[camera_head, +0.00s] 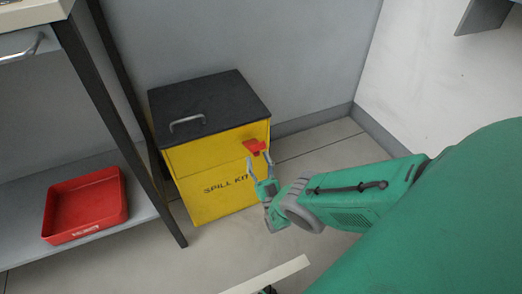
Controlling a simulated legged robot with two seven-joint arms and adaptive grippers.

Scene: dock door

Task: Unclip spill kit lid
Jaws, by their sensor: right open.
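The spill kit (208,177) is a yellow box standing on the floor against the grey wall, with its lettering facing me. Its dark lid (218,97) lies flat on top and looks closed, with a grey handle (187,122) on it. A red clip (254,146) sits on the upper front near the right edge, just under the lid. My right gripper (259,163) is open, with its fingertips just below and beside the red clip. I cannot tell whether a finger touches the clip.
A table with dark legs (105,110) stands at the left, close to the box. Its lower shelf (130,205) carries a red tray (86,205). A pale strip (268,276) lies near the bottom. Floor to the right of the box is clear up to the wall.

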